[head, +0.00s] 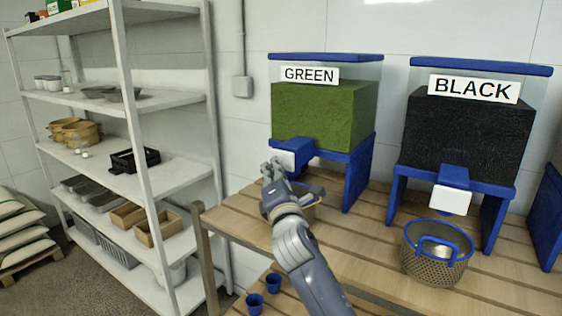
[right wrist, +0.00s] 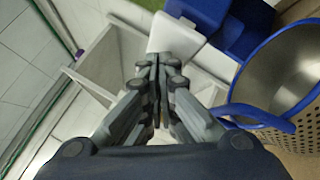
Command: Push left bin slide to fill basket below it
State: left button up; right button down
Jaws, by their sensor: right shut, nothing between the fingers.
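The left bin (head: 325,115), labelled GREEN, is clear with a blue lid and stand and holds green material. Its white slide (head: 287,158) sticks out at the front of the blue chute and also shows in the right wrist view (right wrist: 175,36). My right gripper (head: 272,168) is shut and empty, with its fingertips (right wrist: 158,62) right at the slide's front; I cannot tell if they touch. The basket (head: 310,205) below the chute is mostly hidden by my right arm. In the right wrist view the basket (right wrist: 285,75) shows a blue rim and bare metal inside. My left gripper is not in view.
The BLACK bin (head: 467,130) stands to the right, with another blue-rimmed basket (head: 437,252) below its white slide (head: 451,199). Blue cups (head: 255,302) stand on a lower wooden surface. A white shelf rack (head: 135,110) stands left of the wooden table (head: 375,235).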

jog(key=shift+w+d, duration=0.55)
jog(key=shift+w, duration=0.2)
dwell(0.8)
jog(key=shift+s+a, duration=0.1)
jog(key=shift+s, duration=0.05)
jog(key=shift+s+a+p, duration=0.3)
jog(key=shift+s+a, duration=0.4)
jog(key=shift+s, duration=0.3)
jog(key=shift+s+a+p, duration=0.2)
jog(key=shift+s+a, duration=0.55)
jog(key=shift+s, duration=0.3)
jog(key=shift+s+a+p, duration=0.15)
jog(key=shift+s+a, duration=0.6)
jog(key=shift+s, duration=0.25)
dwell(0.7)
